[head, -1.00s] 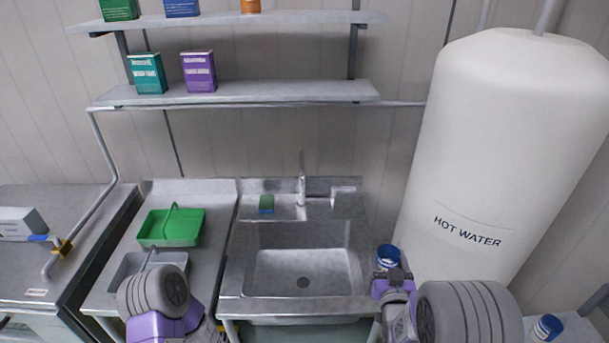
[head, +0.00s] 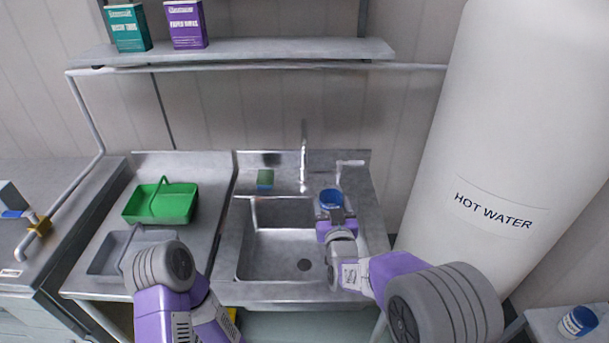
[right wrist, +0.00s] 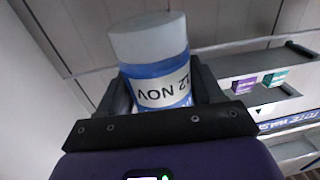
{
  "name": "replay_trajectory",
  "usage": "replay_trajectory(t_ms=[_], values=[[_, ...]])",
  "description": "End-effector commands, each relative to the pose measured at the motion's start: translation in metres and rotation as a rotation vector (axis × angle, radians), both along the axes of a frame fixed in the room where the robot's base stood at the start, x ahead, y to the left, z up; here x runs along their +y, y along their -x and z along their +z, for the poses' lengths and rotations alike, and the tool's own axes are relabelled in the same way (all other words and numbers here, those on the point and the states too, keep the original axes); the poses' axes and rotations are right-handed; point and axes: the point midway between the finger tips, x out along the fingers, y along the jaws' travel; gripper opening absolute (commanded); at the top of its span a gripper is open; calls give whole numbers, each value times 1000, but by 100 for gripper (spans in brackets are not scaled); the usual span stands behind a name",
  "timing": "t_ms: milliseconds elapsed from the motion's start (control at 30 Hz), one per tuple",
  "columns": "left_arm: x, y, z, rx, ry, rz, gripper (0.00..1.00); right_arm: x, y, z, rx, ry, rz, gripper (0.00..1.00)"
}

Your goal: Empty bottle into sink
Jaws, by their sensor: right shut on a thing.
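My right gripper (head: 337,214) is shut on a bottle (head: 331,197) over the right side of the sink (head: 270,293). In the right wrist view, the bottle (right wrist: 158,70) sits between the two fingers of the gripper (right wrist: 162,92). It has a whitish, translucent end, a blue body and a white label whose date text appears upside down. The head view shows mainly its round blue end. The sink basin is bare metal with a dark drain.
A faucet (head: 303,165) stands behind the basin, with a green sponge-like block (head: 265,179) to its left. A green caddy (head: 160,205) is on the left counter. A white hot water tank (head: 480,150) stands close on the right. Another blue container (head: 578,321) is at the lower right.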

Motion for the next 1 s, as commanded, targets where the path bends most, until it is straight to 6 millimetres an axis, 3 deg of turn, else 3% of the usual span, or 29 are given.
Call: replay_trajectory(t_ms=[33, 200, 400, 600, 1000], values=[[0, 0, -16, 0, 0, 0, 43, 19, -1, -7, -4, -3, 24, 34], [0, 0, -40, 0, 0, 0, 43, 68, 1, -9, 1, -9, 89, 34], [0, 0, -57, -1, 0, 0, 43, 108, 7, -7, 9, -15, 146, 34], [0, 0, -61, -1, 0, 0, 43, 122, 10, -5, 12, -18, 166, 34], [0, 0, -53, -1, 0, 0, 43, 121, 11, -1, 32, -28, 166, 34]])
